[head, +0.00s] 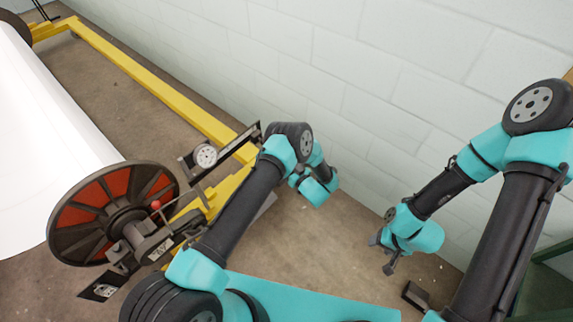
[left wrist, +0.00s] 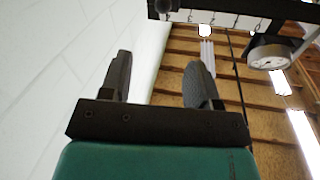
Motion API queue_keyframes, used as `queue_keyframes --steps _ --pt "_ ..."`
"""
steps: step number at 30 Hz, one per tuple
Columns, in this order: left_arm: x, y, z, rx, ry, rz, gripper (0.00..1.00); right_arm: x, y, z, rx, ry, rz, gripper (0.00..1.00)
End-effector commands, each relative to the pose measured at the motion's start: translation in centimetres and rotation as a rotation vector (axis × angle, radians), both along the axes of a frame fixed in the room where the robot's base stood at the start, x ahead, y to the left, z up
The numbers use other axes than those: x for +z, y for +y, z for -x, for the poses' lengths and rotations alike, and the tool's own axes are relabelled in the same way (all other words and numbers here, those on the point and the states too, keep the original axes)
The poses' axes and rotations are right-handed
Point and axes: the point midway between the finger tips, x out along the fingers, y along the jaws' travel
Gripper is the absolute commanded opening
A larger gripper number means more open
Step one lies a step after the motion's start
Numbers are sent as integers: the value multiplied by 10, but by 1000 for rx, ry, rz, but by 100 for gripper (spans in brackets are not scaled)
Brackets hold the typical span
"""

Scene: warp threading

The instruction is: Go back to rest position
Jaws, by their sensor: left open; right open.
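My left arm reaches up across the middle of the head view, with its wrist (head: 314,186) bent over near the white wall; its fingers are hidden there. In the left wrist view my left gripper (left wrist: 160,82) shows two dark fingers spread apart with nothing between them. My right gripper (head: 381,256) hangs above the floor at the right of the head view, pointing down and left. Its fingers are apart and hold nothing.
A large reel with a red and black flange (head: 72,222) and white roll (head: 40,130) stands at left. A yellow frame (head: 150,93) runs along the wall (head: 380,60). A dial gauge (head: 205,156) is beside my left arm. A dark block (head: 415,296) lies below my right gripper.

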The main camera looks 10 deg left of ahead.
Motion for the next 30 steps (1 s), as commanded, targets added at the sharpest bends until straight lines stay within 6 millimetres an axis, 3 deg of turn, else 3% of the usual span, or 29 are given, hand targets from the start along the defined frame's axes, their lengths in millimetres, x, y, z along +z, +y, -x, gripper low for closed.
queue_keyframes --steps 11,20,26,30 --pt "1 4 -2 -17 7 15 56 0 0 0 0 0 0 56" --pt "3 36 -9 -249 149 250 56 0 0 0 0 0 0 56" --pt "5 54 20 -439 343 500 56 0 0 0 0 0 0 56" --pt "11 61 62 -538 508 679 56 0 0 0 0 0 0 56"
